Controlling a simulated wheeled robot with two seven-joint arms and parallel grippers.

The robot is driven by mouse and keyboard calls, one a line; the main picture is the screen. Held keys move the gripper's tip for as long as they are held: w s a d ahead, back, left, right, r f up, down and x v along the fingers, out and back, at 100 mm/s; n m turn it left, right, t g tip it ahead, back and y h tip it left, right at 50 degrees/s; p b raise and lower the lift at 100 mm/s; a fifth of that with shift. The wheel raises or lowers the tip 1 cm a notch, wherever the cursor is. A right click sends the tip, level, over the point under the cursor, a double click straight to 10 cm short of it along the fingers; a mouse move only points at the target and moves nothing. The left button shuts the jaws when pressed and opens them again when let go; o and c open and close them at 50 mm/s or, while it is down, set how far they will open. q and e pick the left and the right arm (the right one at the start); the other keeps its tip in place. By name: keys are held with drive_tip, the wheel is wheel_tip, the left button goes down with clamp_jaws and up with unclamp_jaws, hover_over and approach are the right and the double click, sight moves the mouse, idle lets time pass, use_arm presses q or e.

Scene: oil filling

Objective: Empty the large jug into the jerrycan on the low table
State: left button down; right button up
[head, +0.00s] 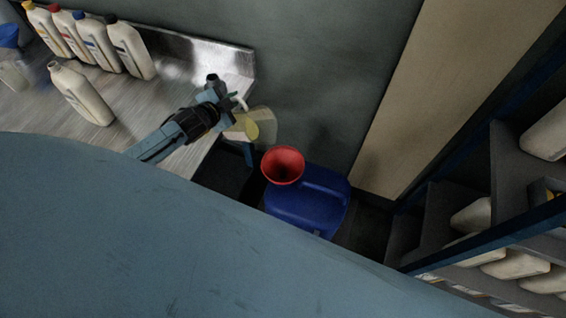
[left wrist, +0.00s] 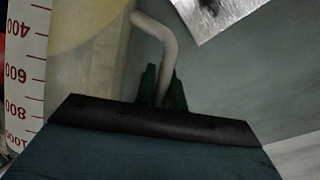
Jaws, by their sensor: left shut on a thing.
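My left gripper (head: 228,98) is shut on the handle of the large jug (head: 261,124), near the right end of the workbench. The jug is see-through, tilted, and holds some yellow liquid. In the left wrist view the pale handle (left wrist: 168,55) sits between my fingers, and the jug (left wrist: 90,60) shows its yellow contents and a red-and-white scale. The blue jerrycan (head: 318,200) stands low, to the lower right of the jug, with a red funnel (head: 283,165) at its opening. The low table under it is mostly hidden. My right gripper is not in view.
The metal workbench (head: 140,115) on the left bears several white bottles (head: 85,95) and has a raised back edge. A dark shelf rack (head: 480,215) with white containers stands at the right. A blue-grey surface fills the lower left foreground.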

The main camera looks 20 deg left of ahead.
sight(251, 109)
use_arm(q)
drive_tip(key=shift+s+d+r+m+t+y+b, duration=0.15)
drive_tip(key=shift+d+r+m+y+b, duration=0.15)
drive_tip(key=shift+d+m+b, duration=0.15)
drive_tip(key=shift+d+r+m+t+y+b, duration=0.15)
drive_tip(key=shift+d+r+m+y+b, duration=0.2)
drive_tip(key=shift+d, duration=0.1)
idle(0.5)
drive_tip(key=shift+d+f+m+b, duration=0.3)
drive_tip(key=shift+d+b, duration=0.05)
drive_tip(key=shift+b, duration=0.3)
drive_tip(key=shift+s+d+f+m+y+b, duration=0.15)
drive_tip(key=shift+d+f+m+y+b, duration=0.2)
drive_tip(key=shift+b, duration=0.55)
drive_tip(key=shift+s+d+r+m+t+y+b, duration=0.1)
drive_tip(key=shift+d+m+t+b, duration=0.1)
drive_tip(key=shift+d+b, duration=0.3)
drive_tip(key=shift+s+d+m+t+y+b, duration=0.15)
drive_tip(key=shift+d+b, duration=0.1)
drive_tip(key=shift+d, duration=0.4)
drive_tip(key=shift+s+d+r+m+t+y+b, duration=0.1)
drive_tip(key=shift+d+m+b, duration=0.1)
drive_tip(key=shift+d+b, duration=0.3)
idle(0.6)
drive_tip(key=shift+d+r, duration=0.15)
drive_tip(key=shift+d, duration=0.2)
